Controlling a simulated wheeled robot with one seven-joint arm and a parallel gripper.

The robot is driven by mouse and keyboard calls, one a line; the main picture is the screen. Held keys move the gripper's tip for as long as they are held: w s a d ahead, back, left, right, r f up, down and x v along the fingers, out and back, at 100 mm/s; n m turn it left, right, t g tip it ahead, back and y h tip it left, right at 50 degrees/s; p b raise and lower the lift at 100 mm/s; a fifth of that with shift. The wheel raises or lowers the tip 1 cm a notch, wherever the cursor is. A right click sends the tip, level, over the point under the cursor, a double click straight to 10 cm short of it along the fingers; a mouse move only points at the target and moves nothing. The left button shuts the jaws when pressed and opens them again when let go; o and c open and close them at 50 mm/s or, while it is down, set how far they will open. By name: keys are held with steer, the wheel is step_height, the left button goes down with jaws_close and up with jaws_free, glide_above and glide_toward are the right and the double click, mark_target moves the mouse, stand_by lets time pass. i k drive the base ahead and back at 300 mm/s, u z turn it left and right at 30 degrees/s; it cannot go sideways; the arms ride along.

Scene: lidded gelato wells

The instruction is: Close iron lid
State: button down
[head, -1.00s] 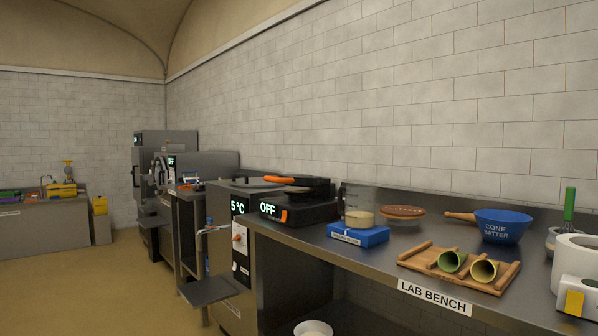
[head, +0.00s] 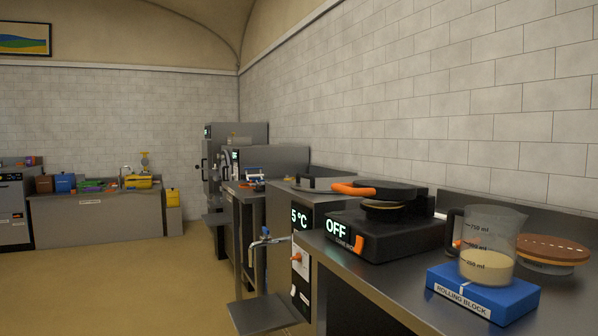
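The black iron (head: 385,238) stands on the steel bench to the right of centre in the head view. Its front display reads "OFF", with an orange switch beside it. Its round dark lid (head: 402,191) lies nearly level above the base, with a visible gap. Tan and dark round layers (head: 388,208) show in that gap; I cannot tell whether they are plates or a wafer. The lid's orange handle (head: 353,189) points left. My gripper is not in view.
A clear measuring jug (head: 487,245) with pale batter stands on the blue rolling block (head: 482,296), right of the iron. A brown round disc (head: 546,249) lies behind it. A tap and steel shelf (head: 262,315) jut out left of the bench. Open floor (head: 130,270) lies left.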

mark_target(375, 189)
steer(key=u, duration=0.8)
steer(key=i, duration=0.9)
steer(key=u, duration=1.1)
